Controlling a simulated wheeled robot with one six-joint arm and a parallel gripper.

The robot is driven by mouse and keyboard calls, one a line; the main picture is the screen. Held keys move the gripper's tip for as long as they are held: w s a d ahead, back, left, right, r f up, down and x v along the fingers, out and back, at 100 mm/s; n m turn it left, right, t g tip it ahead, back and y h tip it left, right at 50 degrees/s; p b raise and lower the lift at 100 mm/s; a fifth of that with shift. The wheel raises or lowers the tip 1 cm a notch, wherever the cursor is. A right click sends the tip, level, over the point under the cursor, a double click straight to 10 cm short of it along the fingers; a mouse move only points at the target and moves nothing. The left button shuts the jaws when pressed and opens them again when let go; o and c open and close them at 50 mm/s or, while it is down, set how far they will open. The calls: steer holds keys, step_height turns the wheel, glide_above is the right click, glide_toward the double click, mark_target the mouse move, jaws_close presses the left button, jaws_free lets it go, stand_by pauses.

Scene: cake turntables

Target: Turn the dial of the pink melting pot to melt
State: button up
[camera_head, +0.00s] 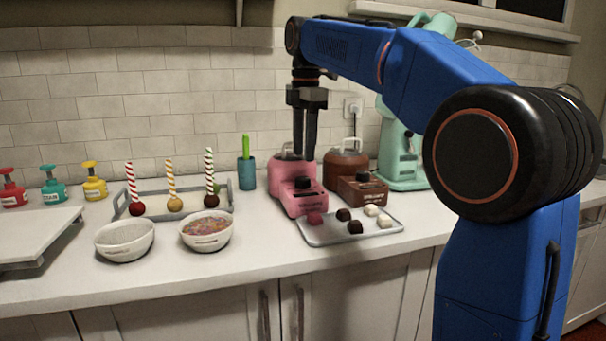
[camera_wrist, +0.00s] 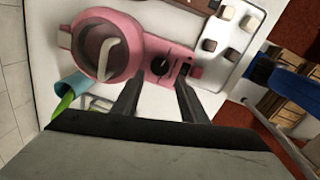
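The pink melting pot (camera_head: 296,180) stands on the counter, left of a brown one. Its round black dial (camera_head: 302,183) is on the front base and also shows in the wrist view (camera_wrist: 160,66), with small markings around it too small to read. In the wrist view the pot's round bowl (camera_wrist: 108,45) holds a pale curved thing. My gripper (camera_head: 305,153) points down above the pink pot's dial, apart from it. In the wrist view my gripper (camera_wrist: 157,82) has its two fingers spread and nothing between them, with the dial showing beyond the tips.
The brown melting pot (camera_head: 362,190) stands close on the right. A tray of chocolates (camera_head: 350,235) lies in front. A teal cup with a green tool (camera_head: 246,173) stands to the left. Two bowls (camera_head: 124,239) and a rack of striped sticks (camera_head: 225,208) are further left.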

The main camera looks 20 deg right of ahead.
mark_target(303, 178)
steer(key=f, duration=0.7)
steer(key=shift+w+f, duration=0.2)
steer(key=shift+f, duration=0.05)
steer(key=c, duration=0.8)
